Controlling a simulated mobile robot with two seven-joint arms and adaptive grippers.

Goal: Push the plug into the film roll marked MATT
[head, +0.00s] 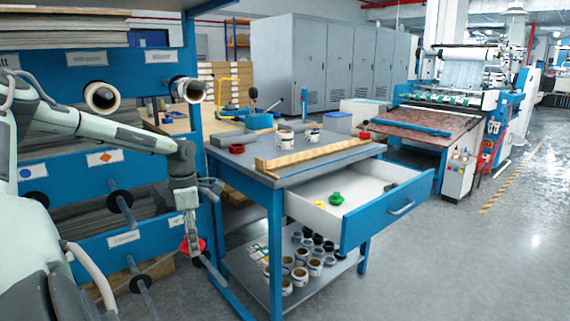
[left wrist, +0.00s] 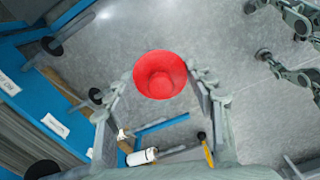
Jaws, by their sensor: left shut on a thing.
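My left gripper (head: 191,246) is shut on a red plug (head: 184,248), held low in front of the blue rack. In the left wrist view the round, hollow red plug (left wrist: 160,73) sits between the fingertips. Two film rolls stick out on the rack: a left roll (head: 102,96) and a right roll (head: 188,89), both above and apart from the gripper. The labels above them are too small to read, so I cannot tell which is MATT. My right gripper (left wrist: 257,30) shows at the right of the left wrist view, its fingers spread and empty.
Bare pegs (head: 120,201) jut from the blue rack (head: 150,232) near my left arm. The table (head: 225,163) to the right has an open drawer (head: 385,207) with a green plug (head: 335,198). Several rolls stand on its lower shelf (head: 280,308). The floor at right is clear.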

